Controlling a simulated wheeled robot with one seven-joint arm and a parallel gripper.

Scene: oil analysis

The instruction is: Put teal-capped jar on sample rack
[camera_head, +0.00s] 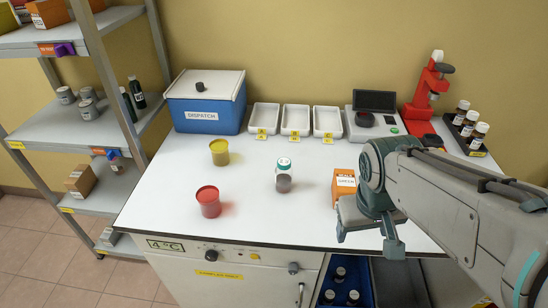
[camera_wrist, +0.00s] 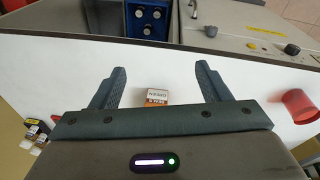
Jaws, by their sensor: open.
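The jar with a teal cap (camera_head: 284,163) stands upright on the white bench, right of the yellow cup; its lower part is dark grey. I cannot make it out in the wrist view. The dark rack (camera_head: 478,152) at the back right holds white-capped brown bottles and appears to be the sample rack. My gripper (camera_head: 367,240) is over the bench's front right, to the right of and nearer than the teal-capped jar. It is open and empty; both fingers show apart in the wrist view (camera_wrist: 158,80).
An orange box (camera_head: 345,185) stands beside my gripper, and shows between its fingers in the wrist view (camera_wrist: 155,97). A red cup (camera_head: 208,202) and yellow cup (camera_head: 219,152) stand left. A blue bin (camera_head: 205,115), white trays (camera_head: 296,120), an instrument (camera_head: 374,115) and a red device (camera_head: 425,95) line the back.

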